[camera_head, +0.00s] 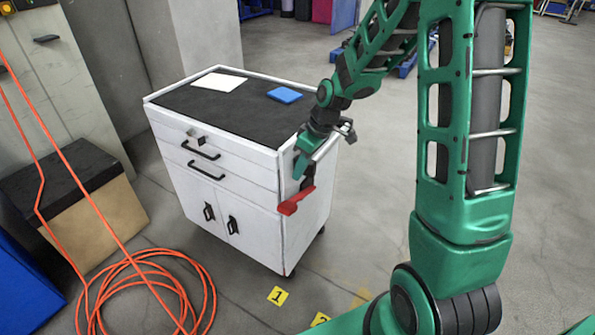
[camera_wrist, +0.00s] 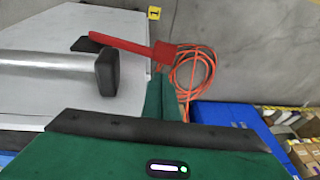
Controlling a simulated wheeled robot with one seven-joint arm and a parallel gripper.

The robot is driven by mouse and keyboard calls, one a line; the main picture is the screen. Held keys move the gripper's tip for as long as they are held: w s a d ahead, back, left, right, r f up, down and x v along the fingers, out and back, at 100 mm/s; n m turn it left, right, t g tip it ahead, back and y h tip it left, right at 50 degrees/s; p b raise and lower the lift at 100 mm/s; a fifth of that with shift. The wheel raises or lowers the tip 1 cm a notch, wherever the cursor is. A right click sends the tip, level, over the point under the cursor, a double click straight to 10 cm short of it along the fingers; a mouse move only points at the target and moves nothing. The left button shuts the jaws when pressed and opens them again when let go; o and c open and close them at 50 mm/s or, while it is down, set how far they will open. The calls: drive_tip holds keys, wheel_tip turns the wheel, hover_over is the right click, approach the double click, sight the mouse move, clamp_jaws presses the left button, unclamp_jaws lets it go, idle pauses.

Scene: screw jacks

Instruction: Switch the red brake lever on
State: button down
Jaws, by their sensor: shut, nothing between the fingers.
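The red brake lever (camera_head: 296,201) sticks out from the side of the white cart (camera_head: 235,213), near its front corner. A small black part (camera_head: 307,183) joins it to the cart. In the wrist view the red lever (camera_wrist: 130,45) runs from a black base to a wider flat end. My gripper (camera_head: 301,168) is shut and empty, pointing down just above the lever beside the cart's corner. In the wrist view, its green fingers (camera_wrist: 166,97) appear just below the lever's wide end. I cannot tell whether they touch it.
The cart's grey bar with black end (camera_wrist: 106,72) lies close to my fingers. A blue item (camera_head: 285,95) and white sheet (camera_head: 219,82) lie on the cart top. An orange hose (camera_head: 150,285) coils on the floor. A box (camera_head: 75,205) stands left. Floor right of the cart is clear.

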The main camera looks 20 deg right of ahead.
hover_over(286, 205)
drive_tip(key=d, duration=0.2)
wheel_tip(286, 205, down, 8)
drive_tip(key=shift+f, duration=0.25)
drive_tip(key=shift+s+a+f, duration=0.1)
drive_tip(key=shift+a+f, duration=0.05)
drive_tip(key=shift+f, duration=0.25)
drive_tip(key=shift+s+a+f, duration=0.1)
drive_tip(key=shift+a+f, duration=0.05)
drive_tip(key=shift+f, duration=0.25)
